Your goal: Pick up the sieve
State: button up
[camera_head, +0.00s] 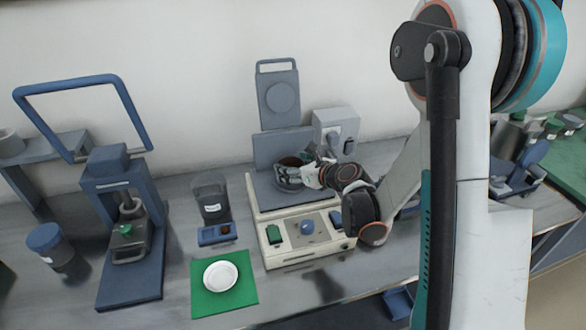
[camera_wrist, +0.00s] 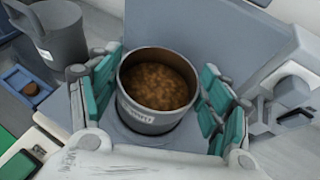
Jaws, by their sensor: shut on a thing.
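The sieve (camera_wrist: 152,116) is a round grey metal cup with a pale label, filled with brown grains, in the middle of the wrist view. In the head view the sieve (camera_head: 287,183) is small and partly covered by my gripper (camera_head: 296,175). My gripper also shows in the wrist view (camera_wrist: 158,85), with teal-padded fingers on the left and right of the sieve, shut on it. The sieve is upright over the grey platform of the beige machine (camera_head: 305,240). I cannot tell whether its base touches the platform.
A grey jug (camera_head: 212,198) and a small blue tray (camera_head: 216,235) stand left of the machine. A white dish (camera_head: 220,276) lies on a green mat (camera_head: 198,301). A blue press (camera_head: 128,230) is farther left. A grey box (camera_head: 336,130) stands behind, near the wall.

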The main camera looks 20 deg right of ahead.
notch_tip(320, 180, up, 20)
jog(key=p, duration=0.6)
jog(key=shift+p, duration=0.3)
jog(key=shift+f, duration=0.1)
